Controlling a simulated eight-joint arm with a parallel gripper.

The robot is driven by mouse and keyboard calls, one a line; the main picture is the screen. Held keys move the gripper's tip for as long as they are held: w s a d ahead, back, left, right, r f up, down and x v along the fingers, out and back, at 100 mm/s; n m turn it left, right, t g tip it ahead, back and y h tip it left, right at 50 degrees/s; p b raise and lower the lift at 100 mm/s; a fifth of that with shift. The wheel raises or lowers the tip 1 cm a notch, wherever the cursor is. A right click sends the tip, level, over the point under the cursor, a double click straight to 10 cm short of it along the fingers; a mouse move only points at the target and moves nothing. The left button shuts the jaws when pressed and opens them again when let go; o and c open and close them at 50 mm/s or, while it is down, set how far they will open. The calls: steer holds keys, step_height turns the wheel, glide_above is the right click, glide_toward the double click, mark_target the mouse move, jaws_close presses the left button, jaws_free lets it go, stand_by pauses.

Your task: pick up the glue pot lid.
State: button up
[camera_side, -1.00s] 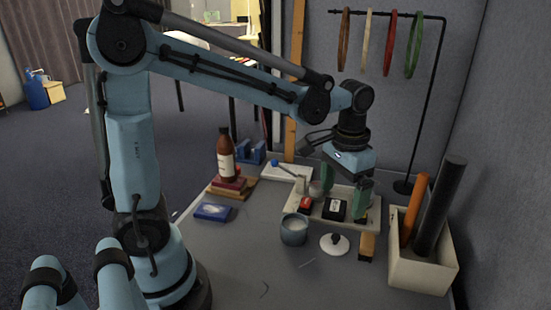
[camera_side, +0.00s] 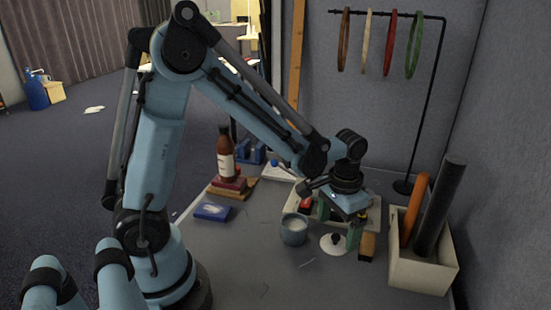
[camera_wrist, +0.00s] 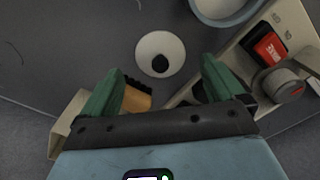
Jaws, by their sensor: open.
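The glue pot lid (camera_side: 334,243) is a white disc with a black knob, lying flat on the table. It also shows in the wrist view (camera_wrist: 159,55), just beyond and between my fingertips. The glue pot (camera_side: 293,229) is a grey-blue open pot with pale contents, left of the lid. Its rim shows at the top of the wrist view (camera_wrist: 222,20). My gripper (camera_side: 338,222) is open and empty, with green fingers, above and close to the lid. In the wrist view my gripper (camera_wrist: 160,78) has its fingers apart. The exact height above the lid is hard to tell.
A brush with a wooden block (camera_side: 367,246) lies right of the lid. A box with rolls (camera_side: 420,268) stands right. The table in front is clear.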

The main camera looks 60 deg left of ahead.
mark_target(335, 240)
steer(key=shift+f, duration=1.5)
steer(key=c, duration=1.1)
